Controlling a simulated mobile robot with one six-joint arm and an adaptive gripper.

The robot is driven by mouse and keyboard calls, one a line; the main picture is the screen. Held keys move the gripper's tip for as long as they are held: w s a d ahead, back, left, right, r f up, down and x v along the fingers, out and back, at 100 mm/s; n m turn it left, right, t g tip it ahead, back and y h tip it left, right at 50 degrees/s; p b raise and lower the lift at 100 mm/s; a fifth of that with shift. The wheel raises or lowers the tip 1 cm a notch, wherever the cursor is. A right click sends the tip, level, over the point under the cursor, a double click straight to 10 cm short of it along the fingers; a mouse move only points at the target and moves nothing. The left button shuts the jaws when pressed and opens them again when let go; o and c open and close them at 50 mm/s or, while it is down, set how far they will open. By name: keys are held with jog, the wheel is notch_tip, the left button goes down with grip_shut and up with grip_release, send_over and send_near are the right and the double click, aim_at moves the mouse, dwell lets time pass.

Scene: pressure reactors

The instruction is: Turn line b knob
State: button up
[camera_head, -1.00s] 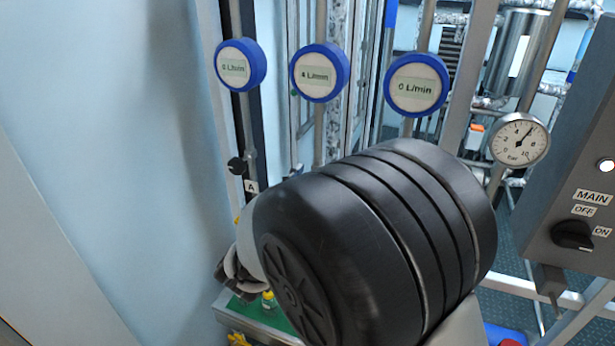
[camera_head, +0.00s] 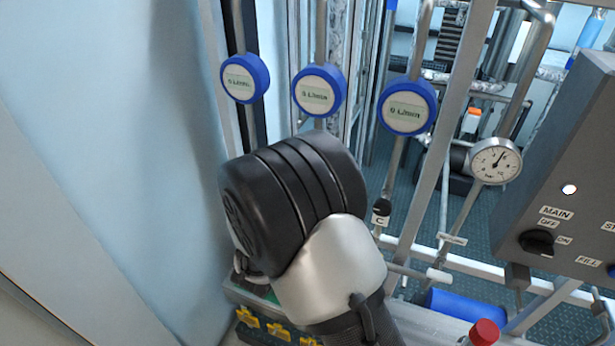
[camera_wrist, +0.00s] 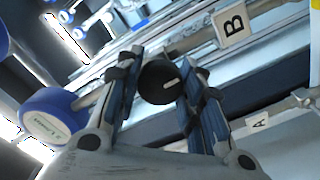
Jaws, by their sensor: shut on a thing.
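The line B knob (camera_wrist: 158,84) is a black round knob with a white mark, beside the white "B" label (camera_wrist: 233,25) in the wrist view. My gripper (camera_wrist: 160,70) has one finger on each side of it and is shut on it. In the head view my black and silver arm hides this knob and my fingers. The middle blue-rimmed flow meter (camera_head: 318,91) stands above my arm; its digit looks like 3 but is blurred.
Blue-rimmed meters stand left (camera_head: 244,79) and right (camera_head: 407,106). The line C knob (camera_head: 381,209) is right of my arm, near a pressure gauge (camera_head: 495,161) and a grey control box (camera_head: 572,190). An "A" label (camera_wrist: 260,122) shows in the wrist view.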

jog(key=shift+r+n+p, duration=0.15)
jog(key=shift+n+p, duration=0.8)
jog(key=shift+n, duration=0.35)
jog(key=o, duration=1.1)
jog(key=v, duration=1.2)
jog(key=shift+w, duration=0.1)
